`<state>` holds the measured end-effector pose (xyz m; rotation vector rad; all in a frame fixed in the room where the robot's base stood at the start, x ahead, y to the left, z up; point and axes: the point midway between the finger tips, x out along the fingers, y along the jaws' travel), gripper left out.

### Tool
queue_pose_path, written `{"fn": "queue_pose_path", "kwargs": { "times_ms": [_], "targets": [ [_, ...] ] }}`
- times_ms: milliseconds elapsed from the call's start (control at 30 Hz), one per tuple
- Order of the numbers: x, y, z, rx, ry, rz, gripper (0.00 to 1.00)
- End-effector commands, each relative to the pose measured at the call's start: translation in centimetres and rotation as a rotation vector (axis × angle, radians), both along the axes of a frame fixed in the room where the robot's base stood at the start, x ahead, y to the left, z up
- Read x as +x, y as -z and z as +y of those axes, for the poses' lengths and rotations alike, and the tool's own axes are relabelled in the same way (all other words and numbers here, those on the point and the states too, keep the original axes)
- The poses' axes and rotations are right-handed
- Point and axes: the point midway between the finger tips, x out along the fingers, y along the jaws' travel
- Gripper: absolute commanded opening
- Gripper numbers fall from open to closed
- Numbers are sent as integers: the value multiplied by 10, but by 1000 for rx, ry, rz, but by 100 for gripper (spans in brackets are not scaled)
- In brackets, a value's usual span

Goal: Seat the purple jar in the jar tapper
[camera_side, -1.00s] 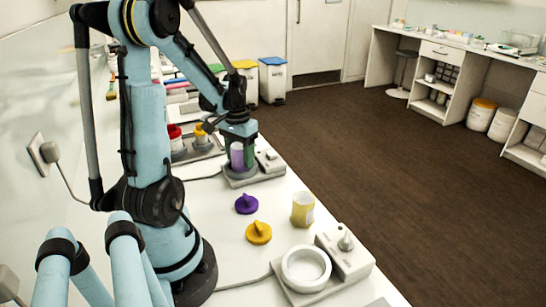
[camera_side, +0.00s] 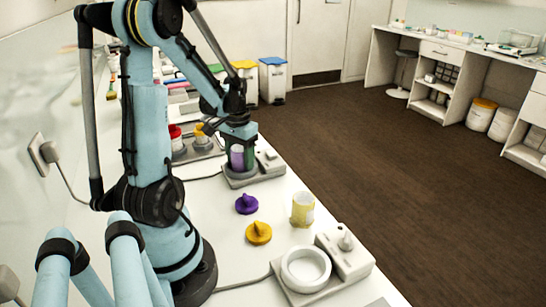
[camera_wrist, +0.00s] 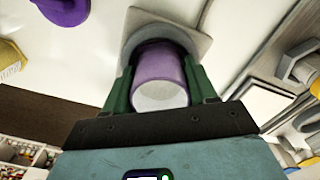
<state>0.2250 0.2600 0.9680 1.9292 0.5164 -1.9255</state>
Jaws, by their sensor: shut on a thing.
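The purple jar (camera_side: 237,158) is upright between the green fingers of my gripper (camera_side: 242,154). My gripper is shut on it. The jar stands at the round grey holder of the far device (camera_side: 240,180), which looks like the jar tapper. In the wrist view the purple jar (camera_wrist: 160,65) shows its pale open end towards me, with a green finger on each side. Its far end meets the grey round holder (camera_wrist: 150,30). I cannot tell whether its base rests fully on the holder's floor.
A purple lid (camera_side: 247,204), a yellow lid (camera_side: 259,233) and a yellow jar (camera_side: 302,210) are on the white bench. A device with an empty white ring (camera_side: 306,268) stands at the front. Red and yellow containers (camera_side: 176,138) stand behind my gripper.

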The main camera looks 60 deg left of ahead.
Motion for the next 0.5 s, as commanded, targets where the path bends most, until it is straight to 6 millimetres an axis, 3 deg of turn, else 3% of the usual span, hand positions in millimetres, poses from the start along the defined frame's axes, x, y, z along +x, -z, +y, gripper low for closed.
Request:
{"fn": "queue_pose_path", "kwargs": {
  "times_ms": [233, 267, 433, 500],
  "targets": [
    [0, 0, 0, 0, 0, 0, 25],
    [0, 0, 0, 0, 0, 0, 60],
    [0, 0, 0, 0, 0, 0, 86],
    [0, 0, 0, 0, 0, 0, 86]
  ]
}}
